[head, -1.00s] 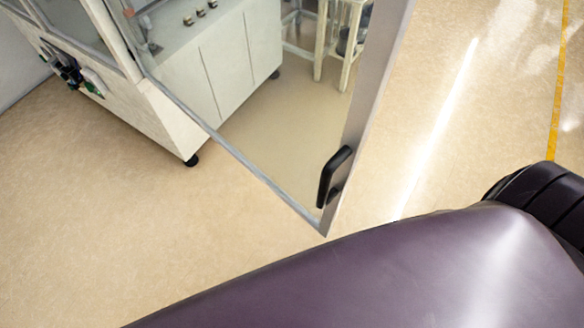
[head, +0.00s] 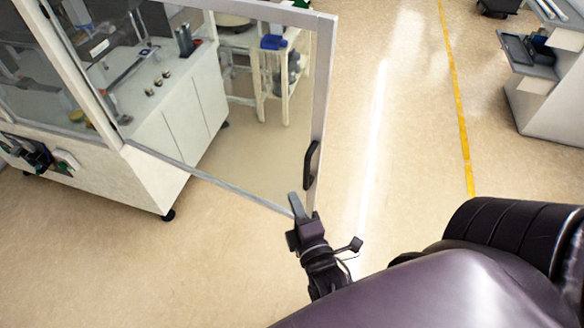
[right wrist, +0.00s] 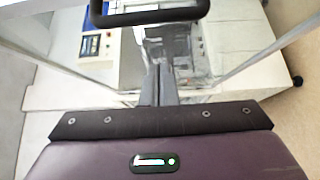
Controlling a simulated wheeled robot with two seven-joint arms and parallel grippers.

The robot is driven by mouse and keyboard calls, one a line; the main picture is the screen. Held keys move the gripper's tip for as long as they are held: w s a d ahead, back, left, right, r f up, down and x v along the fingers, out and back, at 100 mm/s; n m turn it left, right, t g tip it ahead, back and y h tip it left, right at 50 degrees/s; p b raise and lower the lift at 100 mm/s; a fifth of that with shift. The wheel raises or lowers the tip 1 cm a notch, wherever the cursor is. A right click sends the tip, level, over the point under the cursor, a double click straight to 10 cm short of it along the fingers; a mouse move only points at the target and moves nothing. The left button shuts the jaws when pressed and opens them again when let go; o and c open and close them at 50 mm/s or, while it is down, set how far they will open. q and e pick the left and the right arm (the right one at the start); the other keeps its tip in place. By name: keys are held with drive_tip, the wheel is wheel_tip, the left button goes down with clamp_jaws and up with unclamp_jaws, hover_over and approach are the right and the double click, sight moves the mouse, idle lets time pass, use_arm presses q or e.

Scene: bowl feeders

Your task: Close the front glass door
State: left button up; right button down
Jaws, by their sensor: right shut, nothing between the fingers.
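The front glass door (head: 322,100) stands open, swung out from the white machine cabinet at the left. Its metal frame carries a black handle (head: 311,165) near the free edge's lower end. My right gripper (head: 298,207) is shut and empty, just below the handle by the door's lower free corner. I cannot tell from the head view whether it touches the frame. In the right wrist view the shut fingers (right wrist: 160,82) point toward the glass, with the black handle (right wrist: 150,13) just beyond them at the top. My left gripper is not in view.
The white cabinet (head: 150,190) stands at the left on a black foot. A white stand (head: 268,75) shows behind the glass. A grey-white machine (head: 550,100) stands at the far right. The floor between, with a yellow line (head: 458,100), is clear.

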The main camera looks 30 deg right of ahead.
drive_tip(key=b, duration=0.3)
approach(287, 154)
drive_tip(key=w+a, duration=0.2)
drive_tip(key=w+d+b, duration=0.2)
drive_tip(key=w, duration=0.1)
drive_tip(key=shift+w+d+f, duration=0.1)
drive_tip(key=shift+w+d, duration=0.1)
drive_tip(key=shift+d, duration=0.1)
drive_tip(key=shift+w+d, duration=0.15)
drive_tip(key=shift+d, duration=0.3)
drive_tip(key=shift+w+b, duration=0.1)
drive_tip(key=shift+b, duration=0.2)
